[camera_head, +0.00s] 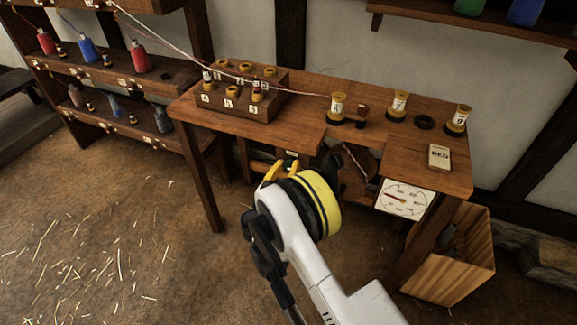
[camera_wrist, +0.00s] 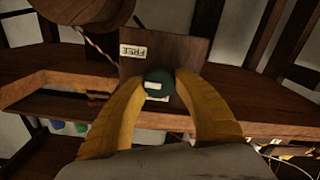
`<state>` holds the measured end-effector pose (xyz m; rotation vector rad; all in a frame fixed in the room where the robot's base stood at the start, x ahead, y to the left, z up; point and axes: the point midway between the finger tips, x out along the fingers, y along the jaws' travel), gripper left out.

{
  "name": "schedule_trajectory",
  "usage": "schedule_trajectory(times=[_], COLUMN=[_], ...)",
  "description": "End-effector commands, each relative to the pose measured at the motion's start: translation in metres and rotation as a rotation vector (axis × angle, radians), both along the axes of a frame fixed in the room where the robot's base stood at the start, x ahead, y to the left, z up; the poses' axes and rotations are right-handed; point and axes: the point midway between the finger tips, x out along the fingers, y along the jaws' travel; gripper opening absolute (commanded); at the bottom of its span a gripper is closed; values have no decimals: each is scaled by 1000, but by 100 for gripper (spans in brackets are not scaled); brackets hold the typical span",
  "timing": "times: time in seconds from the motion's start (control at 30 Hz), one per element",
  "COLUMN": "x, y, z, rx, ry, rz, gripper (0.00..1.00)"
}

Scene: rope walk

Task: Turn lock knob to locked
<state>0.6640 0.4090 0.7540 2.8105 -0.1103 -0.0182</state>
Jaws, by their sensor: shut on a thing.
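The lock knob (camera_wrist: 160,80) is a round dark green knob with a pale mark on its face. It sits on a brown wooden plate (camera_wrist: 187,52) in the wrist view. A label reading FREE (camera_wrist: 133,51) is above and left of the knob. A second pale label (camera_wrist: 157,99) shows just below it, mostly hidden. My gripper (camera_wrist: 159,78) has its yellow fingers closed on the knob from both sides. In the head view my gripper (camera_head: 283,168) is at the front edge of the bench, and the knob is hidden there.
The wooden bench (camera_head: 300,95) carries a numbered spool rack (camera_head: 232,106), several yellow-ended spools (camera_head: 398,105) and a RED card (camera_head: 439,157). A white dial (camera_head: 404,199) hangs at its front right. A wooden crate (camera_head: 455,265) stands below. Strings cross above the bench.

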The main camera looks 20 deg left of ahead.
Motion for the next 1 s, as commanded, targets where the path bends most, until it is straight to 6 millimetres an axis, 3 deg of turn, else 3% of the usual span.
schedule_trajectory(times=[1.0], x=[1], y=[3], z=[-1], rx=[-964], ry=[74], rz=[0], gripper=[6])
